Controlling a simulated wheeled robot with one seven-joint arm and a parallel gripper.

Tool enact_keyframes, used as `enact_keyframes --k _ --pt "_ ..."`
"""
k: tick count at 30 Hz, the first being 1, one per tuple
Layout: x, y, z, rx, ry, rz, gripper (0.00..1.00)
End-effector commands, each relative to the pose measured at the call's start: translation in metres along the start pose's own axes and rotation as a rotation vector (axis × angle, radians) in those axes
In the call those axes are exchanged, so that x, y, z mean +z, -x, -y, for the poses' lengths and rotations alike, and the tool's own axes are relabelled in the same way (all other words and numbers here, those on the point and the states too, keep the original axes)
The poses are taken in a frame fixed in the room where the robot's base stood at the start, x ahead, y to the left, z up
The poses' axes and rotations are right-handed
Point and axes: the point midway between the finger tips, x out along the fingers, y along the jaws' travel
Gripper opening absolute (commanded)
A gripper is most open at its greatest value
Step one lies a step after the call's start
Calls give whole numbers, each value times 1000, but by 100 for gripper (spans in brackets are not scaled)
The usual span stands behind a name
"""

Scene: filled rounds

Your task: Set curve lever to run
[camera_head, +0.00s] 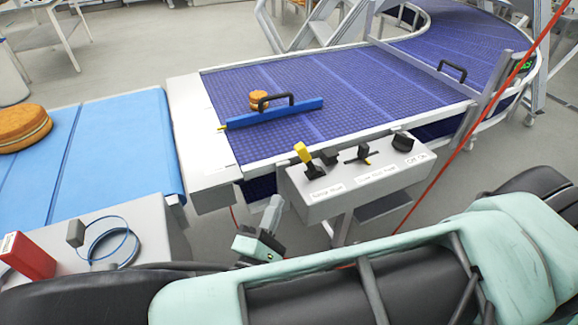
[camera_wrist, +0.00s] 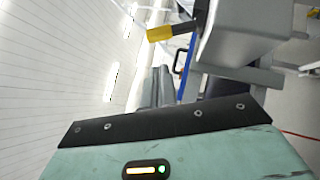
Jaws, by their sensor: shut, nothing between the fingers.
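A light grey control box (camera_head: 345,185) stands at the front edge of the purple belt. A lever with a yellow handle (camera_head: 303,153) rises from its left end and leans to the upper left. The yellow handle also shows in the wrist view (camera_wrist: 160,34), at the top, sticking out from the box. A label lies beneath the lever, too small to read surely. My gripper (camera_head: 273,208) is shut and empty, below and left of the box, pointing up, apart from the lever. Its fingers (camera_wrist: 163,86) show in the wrist view.
A black slider (camera_head: 363,151) and a black knob (camera_head: 403,142) share the box. A red cord (camera_head: 470,135) crosses at the right. A blue belt (camera_head: 110,150) lies left.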

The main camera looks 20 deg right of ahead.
Motion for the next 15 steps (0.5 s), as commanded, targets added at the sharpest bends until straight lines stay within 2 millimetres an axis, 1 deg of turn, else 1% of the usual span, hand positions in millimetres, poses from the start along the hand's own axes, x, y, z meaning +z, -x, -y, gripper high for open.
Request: enact_keyframes --k 4,7,11,15 --pt "0 -3 0 -1 1 2 0" --pt "1 -12 -2 0 2 3 0" --pt "2 -33 -3 -1 3 5 0" --pt "2 -59 -2 -2 4 5 0"
